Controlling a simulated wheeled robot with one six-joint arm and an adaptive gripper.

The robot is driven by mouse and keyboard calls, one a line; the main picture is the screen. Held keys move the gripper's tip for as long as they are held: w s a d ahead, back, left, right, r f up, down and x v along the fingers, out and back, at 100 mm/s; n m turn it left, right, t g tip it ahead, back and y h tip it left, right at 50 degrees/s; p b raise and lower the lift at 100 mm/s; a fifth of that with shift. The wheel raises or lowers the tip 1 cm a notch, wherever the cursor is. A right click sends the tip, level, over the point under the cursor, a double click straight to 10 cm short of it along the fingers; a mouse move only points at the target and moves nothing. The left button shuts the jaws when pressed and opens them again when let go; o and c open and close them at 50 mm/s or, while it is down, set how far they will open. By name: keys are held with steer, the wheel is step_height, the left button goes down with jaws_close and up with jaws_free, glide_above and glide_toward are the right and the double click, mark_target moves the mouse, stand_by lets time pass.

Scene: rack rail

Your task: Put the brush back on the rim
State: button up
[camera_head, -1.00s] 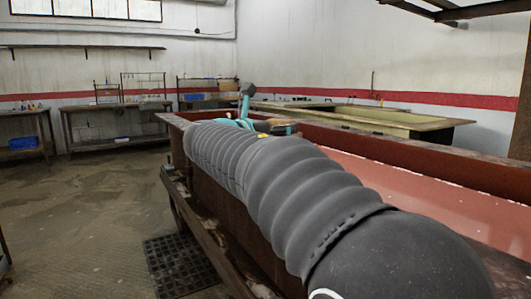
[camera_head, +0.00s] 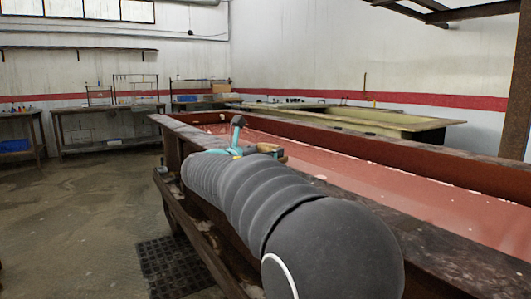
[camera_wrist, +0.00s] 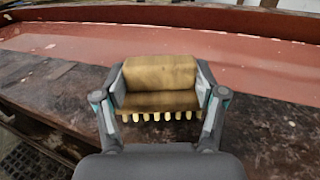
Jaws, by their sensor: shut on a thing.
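The brush has a tan block with a row of pale yellow bristles, and it shows in the wrist view (camera_wrist: 158,76). My gripper (camera_wrist: 160,88) is shut on it, one finger at each end. In the head view the brush (camera_head: 268,149) is small, at the far end of my arm, beside the gripper. The rim (camera_wrist: 262,122) is a dark, worn, flat ledge along the trough, and it also shows in the head view (camera_head: 425,235). The brush is over the rim in the wrist view. I cannot tell whether the two touch.
The trough (camera_head: 340,160) holds reddish liquid or a reddish floor beyond the rim. My arm stretches along the near side of the trough. A black floor grate (camera_head: 172,265) lies at the lower left. Benches (camera_head: 105,130) stand at the back wall, with open floor before them.

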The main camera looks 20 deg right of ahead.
steer(key=shift+f, duration=0.2)
steer(key=o, duration=1.8)
steer(key=shift+c, duration=0.2)
steer(key=shift+r, duration=0.2)
steer(key=v, duration=1.2)
steer(key=shift+b, duration=0.35)
